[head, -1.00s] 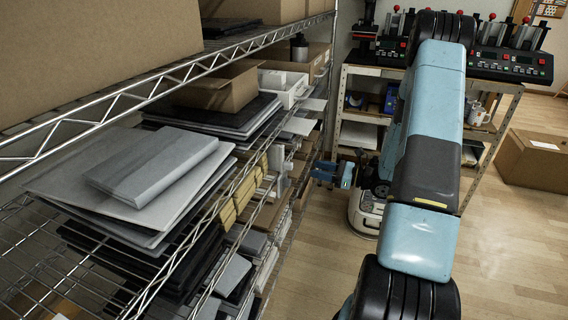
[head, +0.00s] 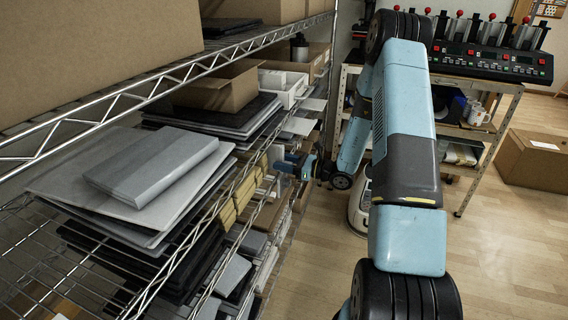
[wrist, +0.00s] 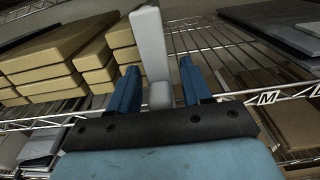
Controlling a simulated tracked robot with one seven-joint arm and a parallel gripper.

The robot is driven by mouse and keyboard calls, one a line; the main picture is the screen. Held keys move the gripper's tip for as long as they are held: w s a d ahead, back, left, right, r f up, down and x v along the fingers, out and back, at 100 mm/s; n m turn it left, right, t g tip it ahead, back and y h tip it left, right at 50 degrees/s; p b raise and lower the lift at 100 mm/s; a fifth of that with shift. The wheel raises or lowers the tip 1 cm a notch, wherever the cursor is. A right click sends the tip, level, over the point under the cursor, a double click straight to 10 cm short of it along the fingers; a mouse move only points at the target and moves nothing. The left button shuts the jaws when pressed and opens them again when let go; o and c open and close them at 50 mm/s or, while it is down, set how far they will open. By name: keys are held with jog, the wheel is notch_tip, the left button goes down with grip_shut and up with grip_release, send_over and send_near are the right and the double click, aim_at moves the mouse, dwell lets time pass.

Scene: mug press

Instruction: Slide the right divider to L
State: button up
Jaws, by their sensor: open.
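The light grey upright divider (wrist: 149,45) stands on the wire shelf in the wrist view, with a short block-like foot at its lower end. My gripper (wrist: 159,68) is open. Its two blue fingers show on either side of the divider's lower part, apart from it; the depth between them is hard to judge. In the head view my gripper (head: 288,165) is at the shelf's front edge, beside a pale upright piece (head: 275,155) that looks like the same divider. The letter M (wrist: 266,97) shows on the shelf rail, right of the gripper. I cannot make out an L.
Stacks of tan boxes (wrist: 60,58) lie close left of the divider. Right of it is bare wire shelf (wrist: 215,50), with dark flat packs (wrist: 270,22) beyond. A metal bench (head: 480,85) with presses (head: 490,62) stands at the back, and a cardboard box (head: 530,160) on the floor.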

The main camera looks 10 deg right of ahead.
grip_shut()
dwell(0.5)
